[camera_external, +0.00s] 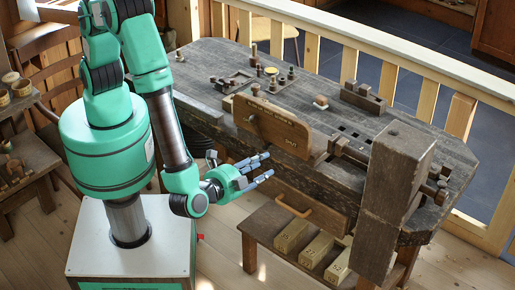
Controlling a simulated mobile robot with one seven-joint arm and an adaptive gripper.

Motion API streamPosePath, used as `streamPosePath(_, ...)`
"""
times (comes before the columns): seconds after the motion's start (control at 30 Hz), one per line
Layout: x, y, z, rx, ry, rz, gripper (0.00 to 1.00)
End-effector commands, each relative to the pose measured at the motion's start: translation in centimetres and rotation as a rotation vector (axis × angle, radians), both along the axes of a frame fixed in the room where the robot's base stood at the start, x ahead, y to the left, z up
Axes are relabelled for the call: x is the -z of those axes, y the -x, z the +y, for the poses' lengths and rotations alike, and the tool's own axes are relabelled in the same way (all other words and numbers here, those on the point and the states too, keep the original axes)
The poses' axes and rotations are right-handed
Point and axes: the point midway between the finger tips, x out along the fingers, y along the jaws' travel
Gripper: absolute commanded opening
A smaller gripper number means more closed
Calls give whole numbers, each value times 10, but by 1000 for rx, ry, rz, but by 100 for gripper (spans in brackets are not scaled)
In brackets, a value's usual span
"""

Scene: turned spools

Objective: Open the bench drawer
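The bench (215,62) is a dark, worn wooden workbench. My gripper (268,166) is in front of the bench, up and to the left of the handle in the picture.
A wooden board with lettering (270,124) stands at the bench's front edge. A large vise block (397,178) juts out at the right. Pale numbered blocks (291,235) lie on a low shelf below the drawer. Small turned pieces (255,89) stand on the bench top.

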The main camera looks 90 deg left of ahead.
Motion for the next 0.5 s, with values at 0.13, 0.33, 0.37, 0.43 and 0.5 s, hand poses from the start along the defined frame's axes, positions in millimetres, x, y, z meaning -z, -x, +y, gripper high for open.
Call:
streamPosePath(0.13, 54, 0, 0, 1, -4, 3, 36)
streamPosePath(0.33, 118, 0, 0, 1, -3, 3, 36)
streamPosePath(0.37, 127, 0, 1, 1, -3, 3, 36)
streamPosePath(0.43, 148, 0, 0, 1, -3, 3, 36)
streamPosePath(0.5, 169, 0, 0, 0, -4, 2, 36)
